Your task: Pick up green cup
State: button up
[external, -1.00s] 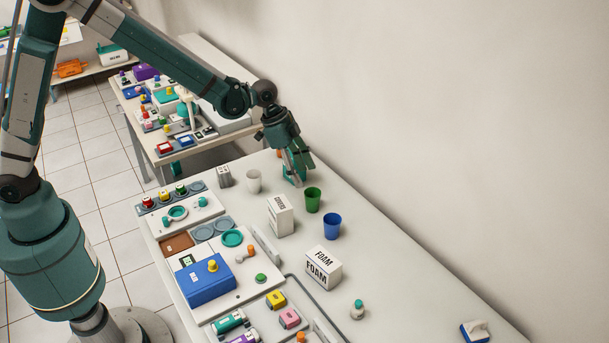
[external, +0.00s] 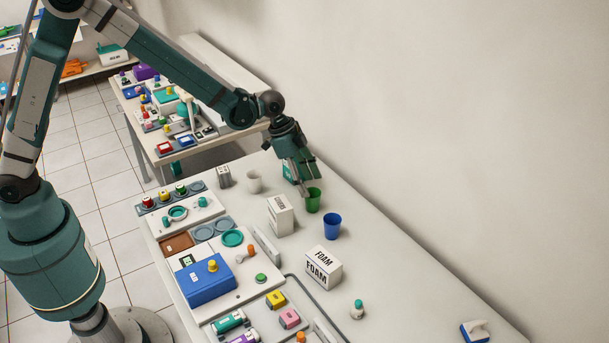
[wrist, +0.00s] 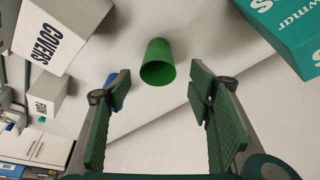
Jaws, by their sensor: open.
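The green cup (external: 313,202) stands upright on the white table between the white cup (external: 254,182) and the blue cup (external: 332,226). In the wrist view the green cup (wrist: 158,62) lies ahead of the jaws, roughly centred between them but beyond the fingertips. My gripper (external: 308,187) is open and empty, just behind and above the green cup in the external view. Its two green-padded fingers (wrist: 160,85) are spread wide in the wrist view. The blue cup is mostly hidden behind the left finger there.
A white COVERS box (wrist: 55,32) stands to the left of the green cup, also seen in the external view (external: 281,215). A teal box (wrist: 290,30) is close on the right. The FOAM box (external: 322,267) is nearer the front. The wall runs along the table's right side.

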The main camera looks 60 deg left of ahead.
aim_at(318, 206)
jog(key=shift+f, duration=0.15)
jog(key=shift+b+x, duration=0.35)
jog(key=shift+x, duration=2.3)
jog(key=shift+s+d, duration=0.1)
jog(key=shift+s, duration=0.05)
jog(key=c, duration=0.8)
